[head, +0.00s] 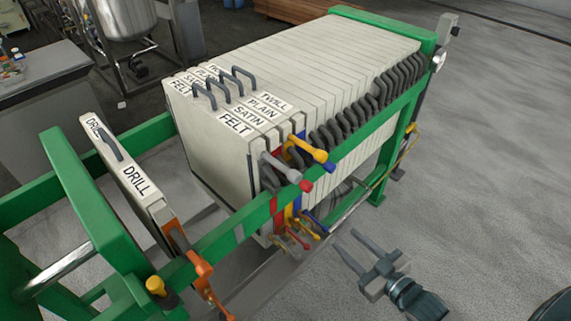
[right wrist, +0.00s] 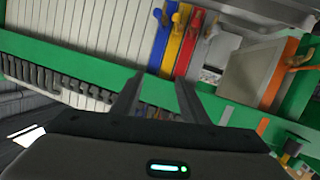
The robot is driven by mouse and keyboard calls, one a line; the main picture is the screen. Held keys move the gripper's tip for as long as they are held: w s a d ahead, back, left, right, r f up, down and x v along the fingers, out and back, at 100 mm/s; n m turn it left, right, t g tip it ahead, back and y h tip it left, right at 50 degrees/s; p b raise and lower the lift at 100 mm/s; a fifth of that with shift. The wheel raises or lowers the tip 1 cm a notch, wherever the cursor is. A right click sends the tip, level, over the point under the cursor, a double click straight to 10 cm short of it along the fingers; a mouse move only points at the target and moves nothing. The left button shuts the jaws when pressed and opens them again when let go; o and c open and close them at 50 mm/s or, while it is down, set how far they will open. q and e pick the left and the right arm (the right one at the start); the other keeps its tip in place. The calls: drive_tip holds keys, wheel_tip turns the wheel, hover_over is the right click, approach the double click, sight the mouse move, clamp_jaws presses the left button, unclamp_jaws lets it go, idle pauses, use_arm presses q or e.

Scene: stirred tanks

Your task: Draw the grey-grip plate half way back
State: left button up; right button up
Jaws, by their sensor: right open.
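The grey grip (head: 277,164) sticks out from the right side of the pack's front plate (head: 217,146), which is labelled FELT. A red end shows just beyond the grip. This plate stands upright against the SATIN, PLAIN and TWILL plates. My right gripper (head: 344,239) is open and empty, outside the green side rail, to the right of and below the grip. In the right wrist view its two fingers (right wrist: 160,80) point at the rail and coloured plate edges, apart from the handles. My left gripper is out of view.
The green side rail (head: 352,136) runs between my right gripper and the plates. A DRILL plate (head: 134,178) with an orange handle (head: 199,268) stands apart near the green end frame (head: 85,205). A gap separates it from the pack. The floor at right is clear.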

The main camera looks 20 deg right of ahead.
sight(285, 173)
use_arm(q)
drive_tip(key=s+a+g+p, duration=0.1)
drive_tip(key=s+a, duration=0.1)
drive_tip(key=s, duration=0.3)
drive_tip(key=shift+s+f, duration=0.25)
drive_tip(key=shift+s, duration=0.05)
use_arm(e)
drive_tip(key=s+a+r+n+y, duration=0.1)
drive_tip(key=s+a+r+y, duration=0.1)
drive_tip(key=r, duration=0.8)
drive_tip(key=s+a+r+n+y, duration=0.1)
drive_tip(key=a+r+n+y, duration=0.1)
drive_tip(key=r, duration=0.8)
drive_tip(key=shift+s+a+r+t, duration=0.35)
drive_tip(key=shift+a+t, duration=0.05)
drive_tip(key=shift+a, duration=0.45)
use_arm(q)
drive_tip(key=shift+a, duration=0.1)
use_arm(e)
drive_tip(key=shift+w, duration=0.15)
